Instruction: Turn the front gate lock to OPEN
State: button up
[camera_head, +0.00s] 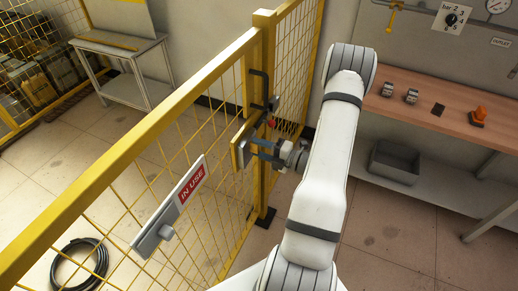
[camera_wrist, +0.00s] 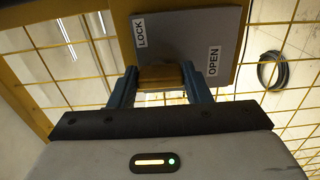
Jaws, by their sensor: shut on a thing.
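The front gate lock is a grey plate (camera_wrist: 185,40) with a LOCK label (camera_wrist: 140,32) at its left and an OPEN label (camera_wrist: 214,60) at its right in the wrist view. A brass-coloured knob (camera_wrist: 160,77) stands out from the plate's lower edge in that view. My gripper (camera_wrist: 158,84) is shut on this knob, one blue finger on each side. I cannot tell which label the knob points to. In the head view, my gripper (camera_head: 254,150) reaches the lock's yellow-edged plate (camera_head: 240,146) on the gate post. The knob is hidden there.
The yellow mesh fence (camera_head: 140,155) carries an IN USE sign (camera_head: 180,200) and a black handle (camera_head: 262,88). A wooden workbench (camera_head: 450,110) stands at the right. A coiled black hose (camera_head: 80,265) lies on the floor behind the mesh.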

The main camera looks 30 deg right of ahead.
jog(key=o, duration=1.4)
jog(key=b+v, duration=0.2)
jog(key=v, duration=0.6)
